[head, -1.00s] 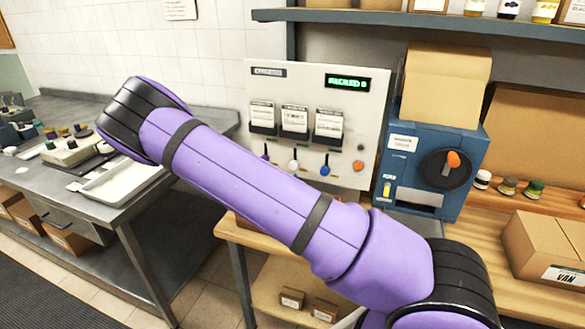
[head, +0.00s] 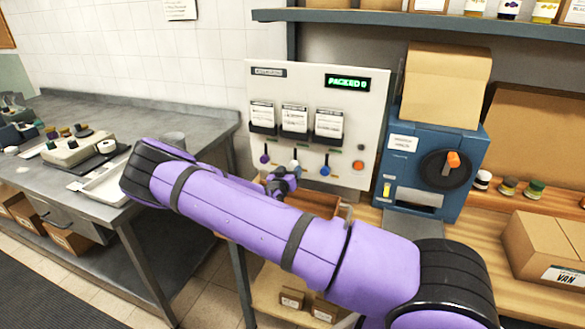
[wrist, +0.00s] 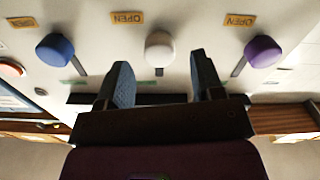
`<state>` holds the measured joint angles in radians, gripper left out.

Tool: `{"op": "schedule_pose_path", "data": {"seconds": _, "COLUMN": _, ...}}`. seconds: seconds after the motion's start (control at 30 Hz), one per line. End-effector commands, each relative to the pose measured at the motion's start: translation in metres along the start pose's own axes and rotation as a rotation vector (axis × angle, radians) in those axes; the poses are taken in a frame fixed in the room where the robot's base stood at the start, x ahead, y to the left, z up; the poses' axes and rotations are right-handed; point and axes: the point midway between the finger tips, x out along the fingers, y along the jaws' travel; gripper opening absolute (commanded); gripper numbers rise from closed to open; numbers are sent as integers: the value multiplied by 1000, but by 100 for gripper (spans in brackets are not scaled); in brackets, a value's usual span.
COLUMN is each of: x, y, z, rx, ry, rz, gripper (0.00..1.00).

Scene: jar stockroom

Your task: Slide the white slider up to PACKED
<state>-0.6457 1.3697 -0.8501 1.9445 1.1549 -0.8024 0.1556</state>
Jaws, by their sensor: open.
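The white slider (wrist: 160,48) is a round white knob in a slot on the pale control panel (head: 368,92). Its top shows in the head view (head: 294,163). The wrist view looks inverted; there the knob sits near a yellow OPEN label (wrist: 127,17), with its slot running towards a green mark (wrist: 150,83). My gripper (wrist: 162,62) is open, its two fingers apart on either side of the white knob's line, the knob just beyond the tips. I cannot tell whether they touch it. In the head view my gripper (head: 282,180) is partly hidden by my arm.
A purple slider (head: 264,158) and a blue slider (head: 325,170) flank the white one closely. Label holders hang above them. A green display (head: 347,82) reads PACKED 0. An orange button (head: 358,165) and a blue machine (head: 432,150) are to the right.

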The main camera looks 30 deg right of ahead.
Motion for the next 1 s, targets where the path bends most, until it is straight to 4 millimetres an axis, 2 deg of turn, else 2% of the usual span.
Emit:
{"op": "schedule_pose_path", "data": {"seconds": 0.1, "x": 17, "y": 0, "z": 0, "rx": 0, "ry": 1, "rz": 1, "gripper": 61}}
{"op": "schedule_pose_path", "data": {"seconds": 0.23, "x": 28, "y": 0, "z": 0, "rx": 0, "ry": 0, "rz": 0, "gripper": 61}}
{"op": "schedule_pose_path", "data": {"seconds": 0.6, "x": 33, "y": 0, "z": 0, "rx": 0, "ry": 0, "rz": 0, "gripper": 61}}
{"op": "schedule_pose_path", "data": {"seconds": 0.63, "x": 33, "y": 0, "z": 0, "rx": 0, "ry": 0, "rz": 0, "gripper": 59}}
{"op": "schedule_pose_path", "data": {"seconds": 0.8, "x": 33, "y": 0, "z": 0, "rx": 0, "ry": 0, "rz": 0, "gripper": 20}}
{"op": "schedule_pose_path", "data": {"seconds": 0.9, "x": 33, "y": 0, "z": 0, "rx": 0, "ry": 0, "rz": 0, "gripper": 0}}
{"op": "schedule_pose_path", "data": {"seconds": 1.0, "x": 33, "y": 0, "z": -1, "rx": 0, "ry": 0, "rz": 0, "gripper": 0}}
